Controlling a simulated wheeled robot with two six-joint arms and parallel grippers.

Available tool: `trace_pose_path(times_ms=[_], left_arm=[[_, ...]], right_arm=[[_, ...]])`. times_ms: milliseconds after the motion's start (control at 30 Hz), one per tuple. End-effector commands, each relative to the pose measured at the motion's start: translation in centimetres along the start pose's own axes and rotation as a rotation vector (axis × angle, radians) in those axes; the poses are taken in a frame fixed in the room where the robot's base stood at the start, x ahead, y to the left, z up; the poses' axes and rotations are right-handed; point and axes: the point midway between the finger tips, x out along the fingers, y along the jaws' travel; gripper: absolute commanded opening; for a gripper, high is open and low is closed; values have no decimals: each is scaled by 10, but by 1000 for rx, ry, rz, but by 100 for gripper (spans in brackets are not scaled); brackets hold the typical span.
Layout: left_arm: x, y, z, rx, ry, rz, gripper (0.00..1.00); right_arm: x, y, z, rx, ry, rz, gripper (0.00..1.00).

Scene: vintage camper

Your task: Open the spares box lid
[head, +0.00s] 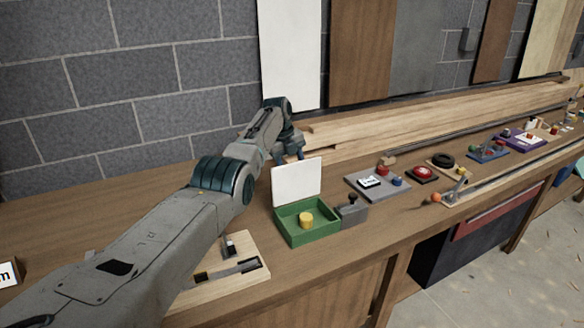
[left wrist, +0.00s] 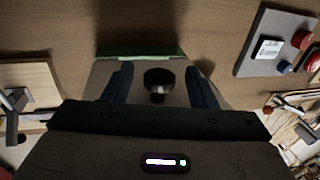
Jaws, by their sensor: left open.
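The spares box is a green open-topped box (head: 309,232) on the bench, with a yellow cylinder (head: 306,219) inside. Its white lid (head: 297,181) stands upright along the back edge, so the box is open. My left gripper (head: 290,152) is behind the lid, near its top edge; the lid partly hides that area. In the left wrist view the open left gripper (left wrist: 160,85) has a black knob (left wrist: 158,82) between its fingers, apparently on the lid's outer face (left wrist: 137,78). A green box edge (left wrist: 140,51) shows beyond. I cannot tell whether the fingers touch anything. My right gripper is not in view.
A grey block with a black knob (head: 351,209) stands right beside the box. A wooden board with a latch (head: 222,285) lies to its left. A grey panel with buttons (head: 377,183) and several other devices continue right. Long planks (head: 420,120) lie along the wall.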

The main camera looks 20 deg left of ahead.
Motion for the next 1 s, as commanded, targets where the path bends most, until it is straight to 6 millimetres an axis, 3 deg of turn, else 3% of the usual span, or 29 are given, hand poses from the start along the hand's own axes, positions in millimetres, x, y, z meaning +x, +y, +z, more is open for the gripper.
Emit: trace_pose_path(times_ms=[67, 300, 500, 1000], left_arm=[[-12, 0, 0, 0, -3, -2, 52], [-59, 1, 1, 0, -3, -3, 52], [-86, 1, 1, -1, -2, -1, 52], [-93, 1, 0, -1, -1, 1, 52]], right_arm=[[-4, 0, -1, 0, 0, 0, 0], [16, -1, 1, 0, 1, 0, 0], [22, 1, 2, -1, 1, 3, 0], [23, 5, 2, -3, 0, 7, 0]])
